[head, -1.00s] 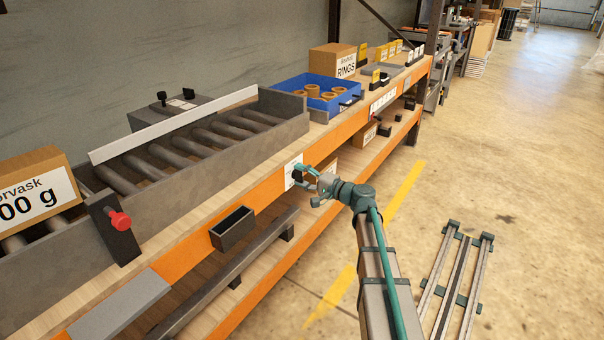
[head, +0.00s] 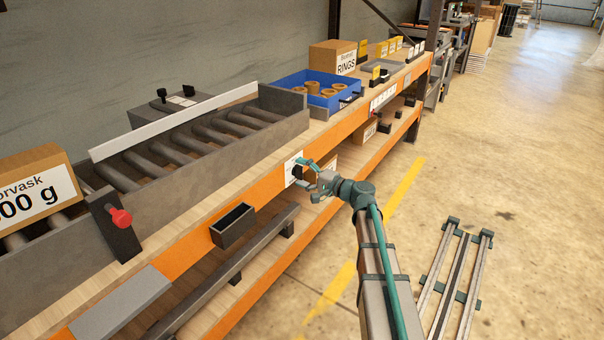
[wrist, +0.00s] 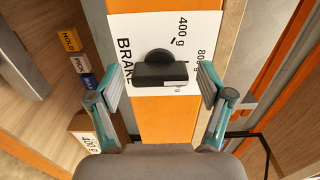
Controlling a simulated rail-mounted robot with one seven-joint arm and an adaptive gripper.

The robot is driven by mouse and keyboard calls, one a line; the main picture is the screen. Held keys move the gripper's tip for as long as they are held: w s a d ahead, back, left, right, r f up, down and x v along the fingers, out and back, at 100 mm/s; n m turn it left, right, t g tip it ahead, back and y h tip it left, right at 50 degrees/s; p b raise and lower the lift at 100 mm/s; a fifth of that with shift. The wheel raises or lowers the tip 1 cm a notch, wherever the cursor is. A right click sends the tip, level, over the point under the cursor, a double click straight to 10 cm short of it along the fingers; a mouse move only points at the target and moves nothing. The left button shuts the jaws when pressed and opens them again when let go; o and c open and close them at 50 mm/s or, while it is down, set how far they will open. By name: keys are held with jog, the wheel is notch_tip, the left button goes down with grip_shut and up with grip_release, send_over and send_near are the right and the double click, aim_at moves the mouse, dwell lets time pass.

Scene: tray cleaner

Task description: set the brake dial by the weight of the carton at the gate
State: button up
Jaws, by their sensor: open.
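The carton (head: 38,190) sits on the roller track at the left, beside the gate post (head: 112,226) with a red knob (head: 121,218). Its label partly shows, ending in "00 g"; the first digit is cut off. The black brake dial (wrist: 160,70) is on a white label (wrist: 125,35) reading "BRAKE", "400 g" and a partly hidden "80…". In the head view, the dial (head: 297,171) is on the orange shelf front. My gripper (wrist: 160,80) is open, its fingers on either side of the dial with gaps. The dial's exact setting is unclear.
A blue bin (head: 318,92) of brown rings and a RINGS box (head: 332,57) stand further along the shelf. A black open box (head: 233,226) juts from the shelf front.

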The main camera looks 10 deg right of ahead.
jog(key=v, duration=1.2)
dwell(0.3)
